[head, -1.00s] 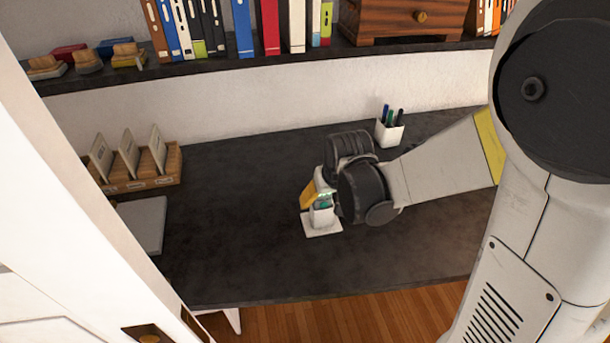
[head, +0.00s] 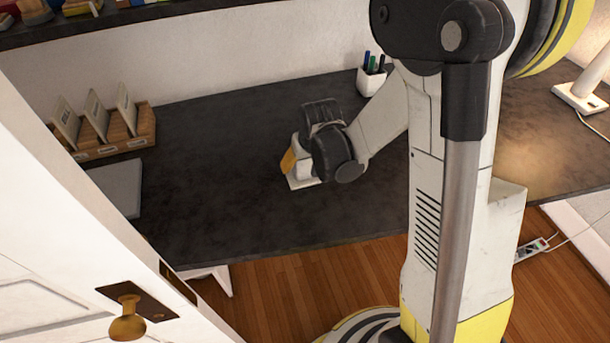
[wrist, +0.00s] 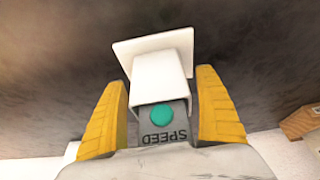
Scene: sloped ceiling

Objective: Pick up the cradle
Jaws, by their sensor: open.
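The white cradle shows as a white block on a flat square plate. In the wrist view the cradle (wrist: 158,58) sits between the two yellow fingers of my gripper (wrist: 162,88), with a visible gap to the right finger. My gripper is open around it. A grey piece with a teal button and the word SPEED is right below the block in that view; I cannot tell whether it belongs to the cradle. In the head view the cradle's plate (head: 303,183) rests on the dark desk, and my gripper (head: 288,161) partly hides the cradle.
The dark desk (head: 220,220) is largely clear around the cradle. A pen cup (head: 371,80) stands behind. A wooden card holder (head: 112,145) and a grey flat item (head: 118,186) lie at left. A white door (head: 60,240) is near at left, and a lamp (head: 582,92) at right.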

